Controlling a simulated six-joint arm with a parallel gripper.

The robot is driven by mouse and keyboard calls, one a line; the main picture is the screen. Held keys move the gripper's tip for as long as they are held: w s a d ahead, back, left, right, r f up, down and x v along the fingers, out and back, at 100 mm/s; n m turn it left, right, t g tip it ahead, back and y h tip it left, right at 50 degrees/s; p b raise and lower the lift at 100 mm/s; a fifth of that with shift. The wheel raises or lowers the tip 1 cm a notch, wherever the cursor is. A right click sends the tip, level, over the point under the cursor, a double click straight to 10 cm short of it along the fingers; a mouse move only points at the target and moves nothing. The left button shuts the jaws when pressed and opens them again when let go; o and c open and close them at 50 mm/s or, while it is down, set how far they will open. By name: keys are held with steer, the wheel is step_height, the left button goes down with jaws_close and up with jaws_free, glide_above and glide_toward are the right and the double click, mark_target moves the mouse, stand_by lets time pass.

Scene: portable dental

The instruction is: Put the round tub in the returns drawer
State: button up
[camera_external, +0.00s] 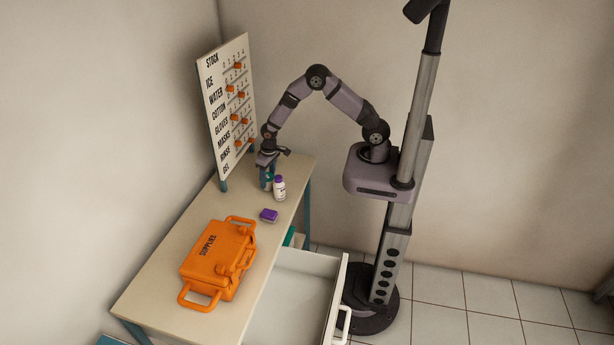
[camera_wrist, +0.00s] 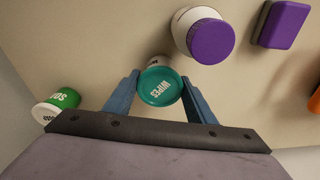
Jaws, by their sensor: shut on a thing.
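The round tub (camera_wrist: 162,86) is a white tub with a teal lid marked WIPES, upright between my fingers in the wrist view. My gripper (camera_wrist: 160,80) is shut on it, one blue finger on each side. In the external view my gripper (camera_external: 267,174) points down at the table's far end, beside the white bottle, and largely hides the tub. I cannot tell whether the tub touches the table. A white drawer (camera_external: 337,300) stands pulled out below the table's right side at the front; no label on it is readable.
The white bottle with a purple cap (camera_external: 279,188) stands close beside my gripper. A purple box (camera_external: 268,215) and orange supplies case (camera_external: 212,262) are nearer the front. The stock board (camera_external: 228,110) stands behind the table.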

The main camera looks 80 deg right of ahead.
step_height(320, 180, up, 10)
steer(key=shift+f+b, duration=0.15)
steer(key=shift+b, duration=1)
steer(key=shift+r, duration=0.25)
step_height(320, 180, up, 5)
steer(key=s+a+f+n+b, duration=0.1)
steer(key=a+f+n+b, duration=0.15)
steer(key=a+b, duration=0.65)
steer(key=r+n+y+b, duration=0.1)
steer(key=n+b, duration=1)
glide_above(302, 296)
steer(key=shift+g, duration=0.3)
step_height(302, 296, down, 35)
